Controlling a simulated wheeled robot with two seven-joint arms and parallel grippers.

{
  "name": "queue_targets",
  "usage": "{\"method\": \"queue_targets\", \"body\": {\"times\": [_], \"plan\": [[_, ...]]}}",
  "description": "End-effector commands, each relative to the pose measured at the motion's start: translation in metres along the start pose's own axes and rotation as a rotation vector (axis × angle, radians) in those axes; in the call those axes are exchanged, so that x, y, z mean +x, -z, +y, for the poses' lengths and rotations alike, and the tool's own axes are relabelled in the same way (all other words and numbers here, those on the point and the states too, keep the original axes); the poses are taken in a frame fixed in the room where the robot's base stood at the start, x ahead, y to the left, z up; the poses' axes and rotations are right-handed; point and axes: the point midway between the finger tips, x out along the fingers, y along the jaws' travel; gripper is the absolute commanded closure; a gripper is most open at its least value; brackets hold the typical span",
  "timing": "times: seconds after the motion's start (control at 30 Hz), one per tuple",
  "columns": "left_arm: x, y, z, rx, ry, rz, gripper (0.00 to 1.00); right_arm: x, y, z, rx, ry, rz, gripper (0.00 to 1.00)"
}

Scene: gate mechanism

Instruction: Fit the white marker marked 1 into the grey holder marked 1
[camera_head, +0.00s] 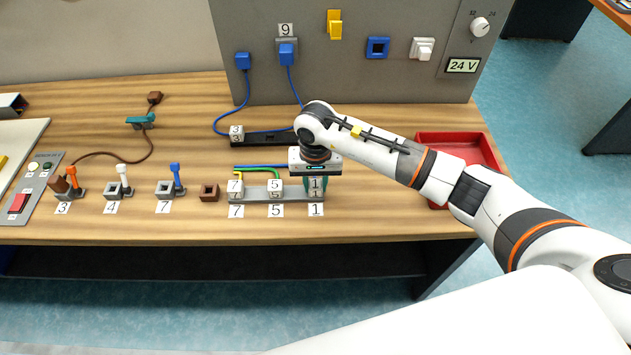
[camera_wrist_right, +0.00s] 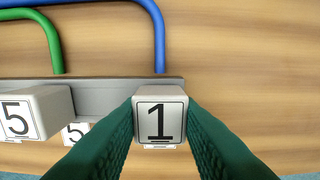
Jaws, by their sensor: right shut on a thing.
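The white marker marked 1 (camera_wrist_right: 160,118) is between the green fingers of my right gripper (camera_head: 316,184), which is shut on it. In the head view the marker (camera_head: 316,185) shows upright below the wrist, at the right end of the grey holder rail (camera_head: 256,194). The holder position marked 1 has its label (camera_head: 316,209) on the table just in front. The marker is directly over or at this position; I cannot tell whether it is seated, as the fingers hide its lower part. My left gripper is not in view.
Markers 7 (camera_head: 236,186) and 5 (camera_head: 275,186) stand on the same rail, left of my gripper. Green and blue tubes (camera_head: 262,167) run behind it. A red tray (camera_head: 462,145) lies to the right, beyond my arm. A grey panel (camera_head: 300,60) stands behind.

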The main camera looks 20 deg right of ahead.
Motion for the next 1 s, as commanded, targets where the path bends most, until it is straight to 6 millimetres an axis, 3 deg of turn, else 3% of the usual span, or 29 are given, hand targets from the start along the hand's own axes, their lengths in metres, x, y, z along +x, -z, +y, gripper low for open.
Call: {"method": "queue_targets", "body": {"times": [0.17, 0.2, 0.33, 0.67, 0.77, 1.0], "plan": [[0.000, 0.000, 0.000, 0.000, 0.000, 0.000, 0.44, 0.003, 0.001, -0.001, 0.001, 0.003, 0.002, 0.72], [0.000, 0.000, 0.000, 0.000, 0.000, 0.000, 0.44, 0.003, 0.001, -0.001, 0.001, 0.003, 0.002, 0.63], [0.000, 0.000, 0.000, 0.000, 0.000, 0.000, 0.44, 0.003, 0.001, -0.001, 0.001, 0.003, 0.002, 0.44], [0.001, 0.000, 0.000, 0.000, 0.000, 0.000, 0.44, -0.002, 0.000, 0.000, 0.000, 0.001, 0.001, 0.44], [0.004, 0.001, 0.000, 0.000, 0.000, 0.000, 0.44, -0.013, -0.001, 0.000, 0.001, 0.000, -0.003, 0.44], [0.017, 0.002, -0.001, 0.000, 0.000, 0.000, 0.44, -0.061, -0.001, 0.000, -0.001, 0.001, -0.004, 0.44]]}}
